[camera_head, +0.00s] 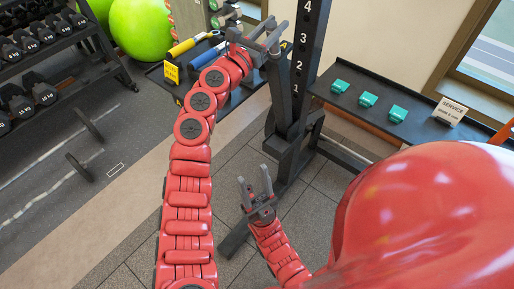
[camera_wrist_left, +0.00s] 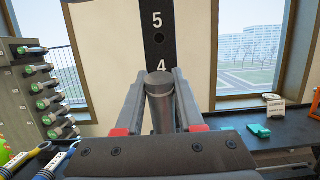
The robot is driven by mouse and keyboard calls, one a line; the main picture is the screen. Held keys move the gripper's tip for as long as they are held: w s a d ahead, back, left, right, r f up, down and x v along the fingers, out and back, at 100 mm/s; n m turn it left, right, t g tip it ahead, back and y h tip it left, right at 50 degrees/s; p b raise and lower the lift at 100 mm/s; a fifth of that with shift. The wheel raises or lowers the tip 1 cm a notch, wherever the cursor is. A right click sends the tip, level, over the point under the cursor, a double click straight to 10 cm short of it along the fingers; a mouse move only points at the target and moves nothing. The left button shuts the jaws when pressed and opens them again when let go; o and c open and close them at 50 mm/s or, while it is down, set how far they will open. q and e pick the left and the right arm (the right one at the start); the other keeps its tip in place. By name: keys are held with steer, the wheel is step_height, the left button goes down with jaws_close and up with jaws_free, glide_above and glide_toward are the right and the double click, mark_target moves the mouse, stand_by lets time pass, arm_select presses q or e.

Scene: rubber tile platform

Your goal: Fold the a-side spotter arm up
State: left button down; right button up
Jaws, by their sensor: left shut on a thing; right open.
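The spotter arm is a dark bar (camera_head: 280,95) tilted steeply up alongside the numbered upright (camera_head: 309,40), apart from it at the top. My left gripper (camera_head: 268,38) is at its upper end. In the left wrist view, the grey round-ended bar (camera_wrist_left: 160,105) sits between the two fingers of my left gripper (camera_wrist_left: 160,100), which is shut on it, with the upright (camera_wrist_left: 157,35) straight behind. My right gripper (camera_head: 256,188) is open and empty, low down over the floor near the rack's foot. The arm's lower joint is hard to make out.
A dark shelf (camera_head: 350,112) with teal blocks (camera_head: 368,99) and a service sign (camera_head: 450,111) stands right of the upright. A low bench (camera_head: 230,100) with yellow and blue handled tools is behind my left arm. A dumbbell rack (camera_head: 40,55) and green balls (camera_head: 141,28) are at upper left.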

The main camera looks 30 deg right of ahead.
arm_select(q)
steer(key=shift+w+d+r+b, duration=0.1)
steer(key=shift+d+b, duration=0.1)
steer(key=shift+b, duration=0.2)
steer(key=b+x, duration=0.6)
steer(key=shift+w+d+f, duration=0.15)
steer(key=shift+d+f, duration=0.05)
steer(key=shift+f, duration=0.1)
steer(key=shift+w+d+b, duration=0.3)
steer(key=shift+b, duration=0.05)
steer(key=shift+d+r+b, duration=0.55)
steer(key=shift+b, duration=0.2)
